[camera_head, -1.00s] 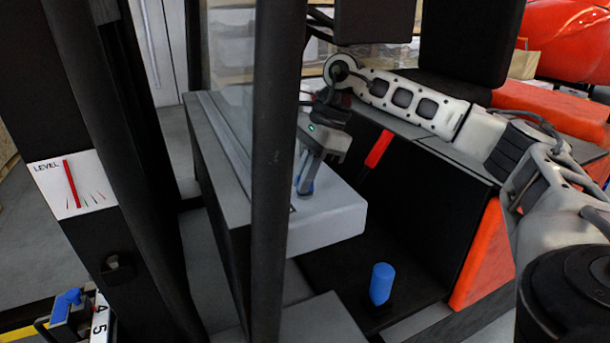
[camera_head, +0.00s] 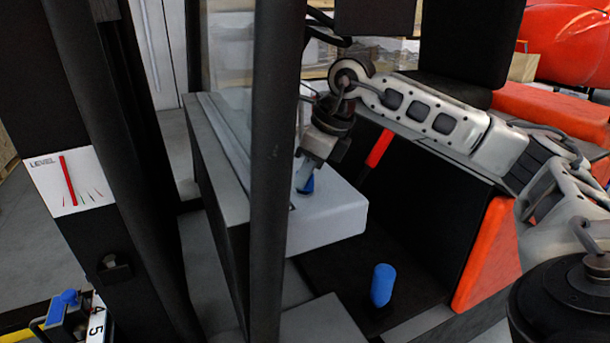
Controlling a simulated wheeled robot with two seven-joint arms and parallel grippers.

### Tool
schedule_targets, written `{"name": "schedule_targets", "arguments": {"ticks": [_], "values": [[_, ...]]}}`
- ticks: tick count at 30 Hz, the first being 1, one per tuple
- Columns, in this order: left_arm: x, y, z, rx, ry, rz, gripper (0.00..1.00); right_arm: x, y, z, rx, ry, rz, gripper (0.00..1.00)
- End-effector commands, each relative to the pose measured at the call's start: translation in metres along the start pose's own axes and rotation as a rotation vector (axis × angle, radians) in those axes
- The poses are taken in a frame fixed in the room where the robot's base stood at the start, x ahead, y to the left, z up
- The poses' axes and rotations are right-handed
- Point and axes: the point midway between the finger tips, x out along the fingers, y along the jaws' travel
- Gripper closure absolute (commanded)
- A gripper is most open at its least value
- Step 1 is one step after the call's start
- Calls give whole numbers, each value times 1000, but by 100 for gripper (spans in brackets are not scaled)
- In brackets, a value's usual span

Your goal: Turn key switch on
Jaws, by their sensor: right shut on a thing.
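The white console box (camera_head: 335,225) stands in the middle, behind a dark upright post. A small blue key-like piece (camera_head: 308,185) sits on its top, mostly covered by my right gripper; I take it for the key switch. My right gripper (camera_head: 304,182) points down over the box and is shut on this blue piece. The exact contact and the key's angle are hidden by the fingers and too small to tell. My left gripper is not in view.
A dark post (camera_head: 270,170) runs upright just left of the gripper. A red lever (camera_head: 379,148) stands behind the box. A blue knob (camera_head: 382,285) stands low in front. A LEVEL gauge (camera_head: 70,182) is at left. An orange-red panel (camera_head: 487,255) is at right.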

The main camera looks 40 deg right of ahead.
Motion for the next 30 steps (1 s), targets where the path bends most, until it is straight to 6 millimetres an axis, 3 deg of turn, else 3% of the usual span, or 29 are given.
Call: {"name": "schedule_targets", "arguments": {"ticks": [15,30], "values": [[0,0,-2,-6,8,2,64,-1,0,1,391,-3,-163,100],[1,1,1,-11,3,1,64,-1,-1,0,526,-2,-219,100]]}}
